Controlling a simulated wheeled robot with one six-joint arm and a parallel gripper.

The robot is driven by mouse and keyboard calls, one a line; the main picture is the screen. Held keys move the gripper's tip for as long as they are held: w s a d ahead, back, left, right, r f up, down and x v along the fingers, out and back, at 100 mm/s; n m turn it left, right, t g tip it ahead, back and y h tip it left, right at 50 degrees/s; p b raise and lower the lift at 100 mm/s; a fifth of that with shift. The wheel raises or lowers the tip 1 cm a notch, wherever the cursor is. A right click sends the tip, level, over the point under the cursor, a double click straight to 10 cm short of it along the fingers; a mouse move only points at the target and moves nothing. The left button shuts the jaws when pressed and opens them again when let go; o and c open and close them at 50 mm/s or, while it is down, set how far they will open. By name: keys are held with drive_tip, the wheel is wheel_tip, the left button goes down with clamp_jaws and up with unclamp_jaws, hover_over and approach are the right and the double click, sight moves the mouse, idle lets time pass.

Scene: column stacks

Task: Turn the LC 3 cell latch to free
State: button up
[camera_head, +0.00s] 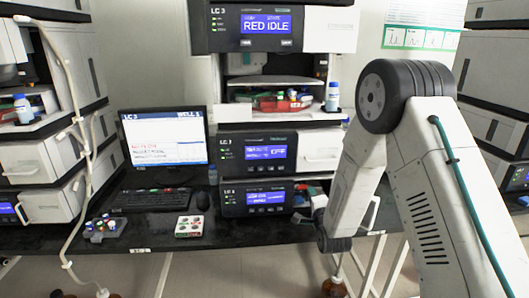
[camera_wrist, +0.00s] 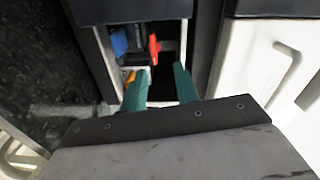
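The LC 3 stack (camera_head: 340,142) stands in the middle of the head view. Its lowest module (camera_head: 231,198) has a blue display. My gripper (camera_head: 318,207) is at the right part of this lowest module, partly hidden by my arm. In the wrist view my gripper (camera_wrist: 160,88) shows two teal fingers, apart with nothing between them. They point into a narrow open bay. A red lever-like part (camera_wrist: 153,48), possibly the cell latch, stands just beyond the fingertips, apart from them. A blue part (camera_wrist: 119,43) is left of it and an orange part (camera_wrist: 130,76) is by the left finger.
A white panel with a handle (camera_wrist: 285,72) stands right of the bay. On the dark bench are a monitor (camera_head: 163,138), a keyboard (camera_head: 150,199), a vial rack (camera_head: 103,229) and a small white tray (camera_head: 189,226). Other stacks stand left and right.

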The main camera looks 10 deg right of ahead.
drive_tip(key=s+d+r+n+g, duration=0.1)
drive_tip(key=s+r+n+g, duration=0.6)
drive_tip(key=s+r, duration=0.6)
drive_tip(key=s+r+n+g, duration=0.2)
drive_tip(key=s+n+g, duration=0.1)
drive_tip(key=s, duration=0.8)
drive_tip(key=s+d+r+n+g, duration=0.1)
drive_tip(key=s+r+n+g, duration=0.2)
drive_tip(key=s, duration=0.8)
drive_tip(key=s+r+n+g, duration=0.2)
drive_tip(key=s+n+g, duration=0.1)
drive_tip(key=s, duration=0.9)
drive_tip(key=shift+d+r, duration=0.25)
drive_tip(key=shift+r, duration=0.1)
